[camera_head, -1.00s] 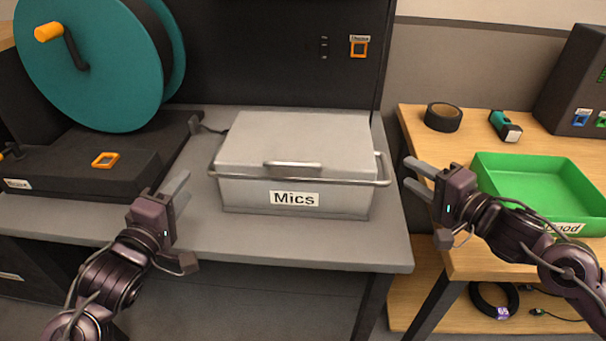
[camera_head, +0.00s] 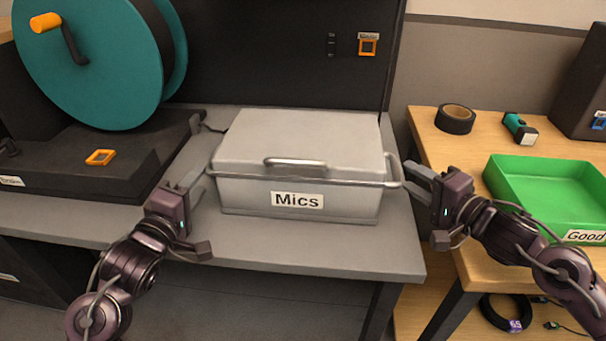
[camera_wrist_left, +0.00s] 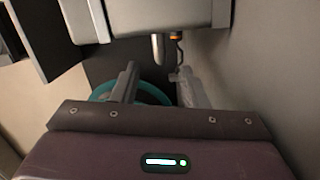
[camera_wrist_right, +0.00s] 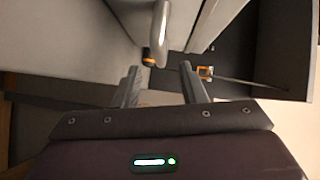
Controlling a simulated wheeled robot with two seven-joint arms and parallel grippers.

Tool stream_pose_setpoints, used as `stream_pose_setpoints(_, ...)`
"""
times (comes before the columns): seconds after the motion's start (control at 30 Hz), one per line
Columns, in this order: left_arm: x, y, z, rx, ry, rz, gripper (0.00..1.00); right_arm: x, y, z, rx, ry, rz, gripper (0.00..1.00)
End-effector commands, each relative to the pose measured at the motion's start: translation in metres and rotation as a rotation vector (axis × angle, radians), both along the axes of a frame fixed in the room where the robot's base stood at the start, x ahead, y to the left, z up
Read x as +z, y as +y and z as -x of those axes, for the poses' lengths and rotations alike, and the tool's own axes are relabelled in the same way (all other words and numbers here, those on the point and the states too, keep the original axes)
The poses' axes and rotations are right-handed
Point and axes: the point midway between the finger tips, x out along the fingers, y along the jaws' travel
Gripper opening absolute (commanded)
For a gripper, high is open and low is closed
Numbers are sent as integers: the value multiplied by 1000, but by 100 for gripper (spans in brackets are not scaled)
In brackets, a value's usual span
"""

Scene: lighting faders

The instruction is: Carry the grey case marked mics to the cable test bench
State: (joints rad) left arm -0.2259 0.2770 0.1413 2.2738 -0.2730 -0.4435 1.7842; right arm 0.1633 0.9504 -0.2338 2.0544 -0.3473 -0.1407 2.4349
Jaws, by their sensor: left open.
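The grey case marked Mics (camera_head: 300,145) sits flat and closed on a grey table (camera_head: 300,249). It has a lid handle and a metal bar handle at each side. My left gripper (camera_head: 200,187) is open just off the case's left side; in the left wrist view a bar handle (camera_wrist_left: 157,48) lies just ahead of the fingers. My right gripper (camera_head: 412,180) is open beside the right side handle (camera_head: 394,168); in the right wrist view that handle (camera_wrist_right: 158,35) is ahead of the fingers. Neither gripper visibly holds anything. No label here names the cable test bench.
A wooden bench (camera_head: 480,147) stands to the right, holding a green tray (camera_head: 502,188) labelled Good, black tape (camera_head: 455,119) and a teal-black tool (camera_head: 519,128). A teal reel (camera_head: 90,70) stands at left. A gap separates the two tables.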

Motion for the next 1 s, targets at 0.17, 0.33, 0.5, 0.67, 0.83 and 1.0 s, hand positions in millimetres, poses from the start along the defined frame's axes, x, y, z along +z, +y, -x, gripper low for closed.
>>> stream_pose_setpoints(0.17, 0, -6, -37, -1, -3, 1, 40, -1, 14, -20, 1, -3, -2, 38)
stream_pose_setpoints(0.33, -1, -11, -65, 0, -1, -1, 40, -4, 24, -35, 1, -2, -2, 38)
stream_pose_setpoints(0.5, -2, -14, -81, 1, 0, 1, 40, -6, 31, -44, 1, -1, 0, 38)
stream_pose_setpoints(0.67, -2, -15, -87, 0, 0, 0, 40, -7, 33, -47, 1, 0, 1, 38)
stream_pose_setpoints(0.83, -2, -15, -87, 0, 0, 0, 40, -7, 33, -47, 1, 0, 1, 38)
stream_pose_setpoints(1.0, -2, -15, -87, 0, 0, 0, 30, -7, 33, -47, 1, 0, 1, 27)
